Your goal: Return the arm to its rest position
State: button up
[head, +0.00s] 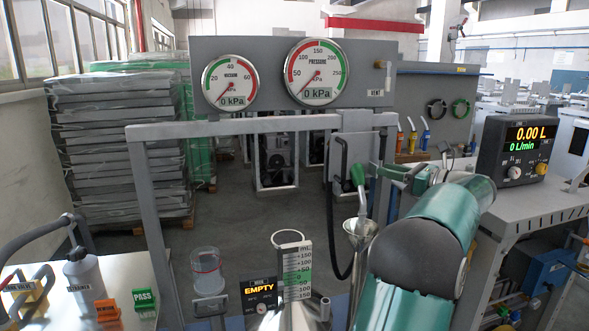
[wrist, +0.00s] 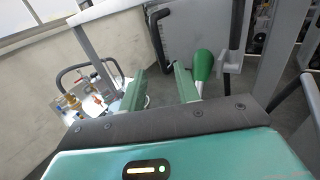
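My gripper (wrist: 160,84) is open in the wrist view, with two green fingers set apart and nothing between them. In the head view my green arm (head: 425,225) reaches up from the lower right, and my gripper (head: 392,172) is at its far end, partly hidden by the arm. A green-handled nozzle (head: 357,173) hangs just left of it, above a metal funnel (head: 360,232). In the wrist view the green handle (wrist: 203,65) shows just beyond the right finger; I cannot tell whether they touch.
A grey frame (head: 150,195) with a black hose stands ahead. A flow meter reading 0.00 L (head: 518,150) sits on the right bench. A measuring vessel with a scale (head: 296,270) and an EMPTY display (head: 260,290) stand close in front. A white table (head: 75,310) is at left.

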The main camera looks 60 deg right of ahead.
jog(key=w+a+f+n+g+y, duration=0.25)
jog(key=w+a+n, duration=0.25)
jog(key=w+a, duration=0.45)
jog(key=w+a+f+n+g+y, duration=0.1)
jog(key=w+a+n+g+y, duration=0.3)
jog(key=a, duration=0.9)
jog(key=w+a+f+n+g, duration=0.15)
jog(key=w+a+n, duration=0.35)
jog(key=w+a, duration=0.55)
jog(key=s+a+f+n+g+h, duration=0.1)
jog(key=s+a+f+n+g, duration=0.15)
jog(key=a+n, duration=0.55)
jog(key=s+a+f+n+g, duration=0.2)
jog(key=s+a+f+n, duration=0.15)
jog(key=a, duration=0.95)
jog(key=s+a+f+n+h, duration=0.3)
jog(key=s+a+f+n, duration=0.3)
jog(key=a+n, duration=0.3)
jog(key=s+n, duration=0.1)
jog(key=n, duration=0.2)
jog(key=shift+s+f, duration=0.15)
jog(key=shift+f, duration=0.25)
jog(key=shift+d, duration=0.15)
